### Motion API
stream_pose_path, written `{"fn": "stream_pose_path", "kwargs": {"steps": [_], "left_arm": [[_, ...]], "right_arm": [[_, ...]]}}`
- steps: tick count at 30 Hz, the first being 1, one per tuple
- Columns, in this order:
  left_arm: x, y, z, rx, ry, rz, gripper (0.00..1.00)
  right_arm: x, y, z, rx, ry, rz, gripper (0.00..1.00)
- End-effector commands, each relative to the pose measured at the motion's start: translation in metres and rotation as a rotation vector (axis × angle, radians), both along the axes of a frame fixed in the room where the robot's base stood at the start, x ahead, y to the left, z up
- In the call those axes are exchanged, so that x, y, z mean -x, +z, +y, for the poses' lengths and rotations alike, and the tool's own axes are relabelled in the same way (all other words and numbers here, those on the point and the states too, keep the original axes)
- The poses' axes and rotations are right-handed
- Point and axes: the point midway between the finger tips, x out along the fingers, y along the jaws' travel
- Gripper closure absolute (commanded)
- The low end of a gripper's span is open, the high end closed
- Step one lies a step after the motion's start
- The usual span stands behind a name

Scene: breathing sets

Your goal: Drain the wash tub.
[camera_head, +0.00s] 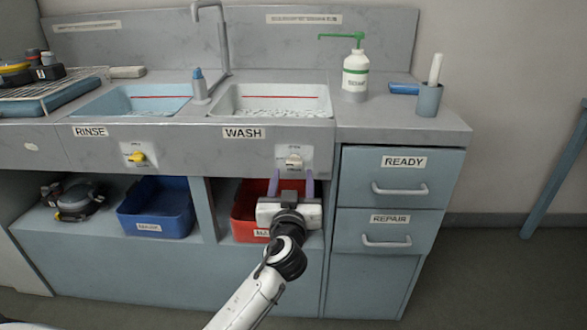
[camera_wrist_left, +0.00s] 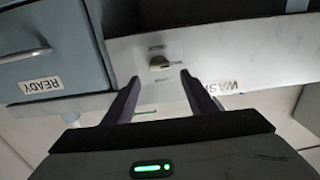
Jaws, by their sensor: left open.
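The wash tub (camera_head: 272,92) is the right basin in the grey counter, with pale foamy water and a red line on its back wall. Below it is the WASH label (camera_head: 244,133). My left gripper (camera_head: 294,178) is open and empty, just below and in front of the knob. In the left wrist view its fingertips (camera_wrist_left: 160,76) lie on either side of the knob, which looks ungripped. My right gripper is not in view.
The rinse tub (camera_head: 120,100) has a yellow knob (camera_head: 137,157). A blue bin (camera_head: 157,207) and a red bin (camera_head: 243,212) sit on the shelf below. The READY drawer handle (camera_head: 400,189) sticks out at right. A green-topped pump bottle (camera_head: 355,75) stands on the counter.

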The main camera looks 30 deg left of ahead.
Motion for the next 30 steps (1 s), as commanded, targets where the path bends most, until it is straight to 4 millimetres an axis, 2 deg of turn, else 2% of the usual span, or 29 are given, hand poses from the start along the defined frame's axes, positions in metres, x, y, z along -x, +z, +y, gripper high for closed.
{"fn": "stream_pose_path", "kwargs": {"steps": [3, 9, 20, 21, 28, 30], "left_arm": [[-0.02, 0.001, 0.012, -0.004, 0.0, 0.0, 0.48], [-0.041, -0.001, 0.025, -0.001, -0.001, 0.002, 0.48], [-0.047, -0.001, 0.029, 0.001, -0.002, 0.002, 0.48], [-0.047, -0.001, 0.029, 0.001, -0.001, 0.002, 0.5], [-0.047, -0.001, 0.029, 0.001, -0.001, 0.002, 0.89], [-0.047, -0.001, 0.029, 0.0, -0.001, 0.002, 0.9]], "right_arm": [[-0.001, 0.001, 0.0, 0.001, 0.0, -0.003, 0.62], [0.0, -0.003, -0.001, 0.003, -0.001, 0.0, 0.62], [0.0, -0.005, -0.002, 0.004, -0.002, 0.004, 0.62], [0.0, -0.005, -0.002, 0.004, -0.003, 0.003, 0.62], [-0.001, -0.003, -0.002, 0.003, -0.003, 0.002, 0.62], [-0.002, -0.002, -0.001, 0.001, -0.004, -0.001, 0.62]]}}
